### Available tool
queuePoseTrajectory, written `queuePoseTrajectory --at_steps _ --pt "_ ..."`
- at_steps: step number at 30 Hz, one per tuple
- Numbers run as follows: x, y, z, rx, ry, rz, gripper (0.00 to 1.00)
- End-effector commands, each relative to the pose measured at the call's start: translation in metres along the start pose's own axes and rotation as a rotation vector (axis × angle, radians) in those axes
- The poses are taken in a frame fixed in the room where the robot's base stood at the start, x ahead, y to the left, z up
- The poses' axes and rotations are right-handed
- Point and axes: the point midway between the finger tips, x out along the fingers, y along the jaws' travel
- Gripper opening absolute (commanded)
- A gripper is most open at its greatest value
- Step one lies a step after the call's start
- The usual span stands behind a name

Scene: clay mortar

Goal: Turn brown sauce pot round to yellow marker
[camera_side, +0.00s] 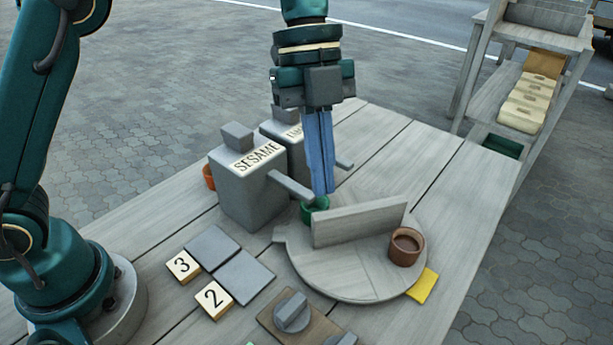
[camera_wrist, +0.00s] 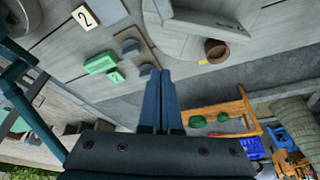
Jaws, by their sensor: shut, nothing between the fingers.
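The brown sauce pot (camera_side: 406,247) stands upright near the right rim of a round grey wooden turntable (camera_side: 345,286). The yellow marker (camera_side: 423,286) lies on the table just outside the rim, close to the pot and below it in the side view. In the wrist view the pot (camera_wrist: 216,49) and a bit of the marker (camera_wrist: 203,61) sit close together near the top. My gripper (camera_side: 324,192) is shut and empty, pointing down behind the turntable's upright divider (camera_side: 360,222), on the far side from the brown pot. Its fingertips (camera_wrist: 160,72) are together in the wrist view.
A green pot (camera_side: 312,210) stands behind the divider, right beneath my fingertips; I cannot tell whether they touch. A grey SESAME box (camera_side: 247,190) with a lever, another box, number tiles (camera_side: 213,298) and a knob (camera_side: 291,312) stand left. The table's right side is clear.

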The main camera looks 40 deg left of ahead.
Motion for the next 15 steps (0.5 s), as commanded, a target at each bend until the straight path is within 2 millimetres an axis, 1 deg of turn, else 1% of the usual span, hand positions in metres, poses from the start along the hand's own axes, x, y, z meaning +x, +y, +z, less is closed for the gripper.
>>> queuePoseTrajectory --at_steps 3,6,8,10,12,15 --pt "-0.006 0.0 0.0 -0.001 -0.001 -0.001 0.0" --pt "-0.009 0.002 0.001 -0.028 -0.004 0.008 0.0" --pt "-0.01 0.004 0.006 -0.064 -0.03 0.019 0.0" --pt "-0.012 0.007 0.015 -0.115 -0.093 0.033 0.0" --pt "-0.009 0.008 0.018 -0.141 -0.178 0.057 0.0" --pt "-0.004 0.007 0.013 -0.155 -0.321 0.079 0.0"
